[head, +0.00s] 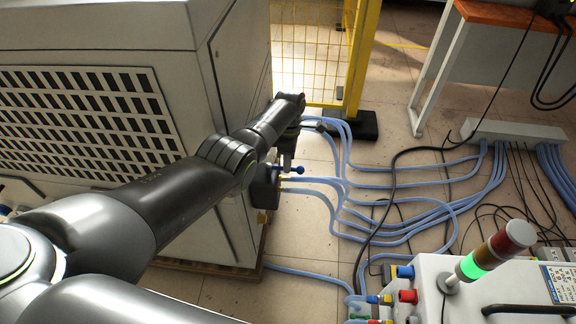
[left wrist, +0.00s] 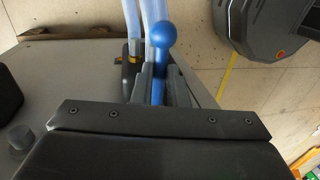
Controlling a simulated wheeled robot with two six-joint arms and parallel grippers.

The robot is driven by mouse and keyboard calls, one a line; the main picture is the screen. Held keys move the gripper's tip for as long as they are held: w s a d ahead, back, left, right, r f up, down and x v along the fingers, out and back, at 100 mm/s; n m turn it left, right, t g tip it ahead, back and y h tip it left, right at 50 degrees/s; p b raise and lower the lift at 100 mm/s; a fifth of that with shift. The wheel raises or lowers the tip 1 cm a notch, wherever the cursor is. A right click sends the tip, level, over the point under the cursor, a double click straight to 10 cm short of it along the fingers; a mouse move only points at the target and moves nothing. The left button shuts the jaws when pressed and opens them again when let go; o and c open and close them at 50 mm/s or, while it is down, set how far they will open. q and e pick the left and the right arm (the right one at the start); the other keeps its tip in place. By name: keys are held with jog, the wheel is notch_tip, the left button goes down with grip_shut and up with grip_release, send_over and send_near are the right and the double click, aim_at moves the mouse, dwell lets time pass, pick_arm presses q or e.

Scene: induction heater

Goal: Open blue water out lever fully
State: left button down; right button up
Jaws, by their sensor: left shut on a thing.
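The blue lever (left wrist: 161,40) has a round ball knob and shows in the left wrist view, standing up between the gripper fingers. In the head view its blue ball end (head: 297,170) sticks out beside the cabinet's side. My left gripper (left wrist: 158,85) is shut on the lever's shaft just below the knob; in the head view the gripper (head: 287,165) is at the cabinet's side, partly hidden by my arm. The lever's base and valve are hidden behind the gripper. My right gripper is not in view.
A grey cabinet (head: 95,28) stands at the left. Light blue hoses (head: 405,236) and black cables run over the tiled floor. A yellow mesh fence (head: 310,55) is behind. A white unit with a signal lamp (head: 487,258) stands at lower right, an orange-topped table (head: 490,14) at upper right.

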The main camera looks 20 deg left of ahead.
pick_arm(q)
jog(key=shift+w, duration=0.15)
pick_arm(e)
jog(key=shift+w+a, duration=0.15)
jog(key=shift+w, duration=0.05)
pick_arm(q)
jog(key=shift+r, duration=0.1)
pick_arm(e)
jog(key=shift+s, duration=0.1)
pick_arm(q)
jog(key=c, duration=1.4)
grip_release()
jog(key=shift+c, duration=0.2)
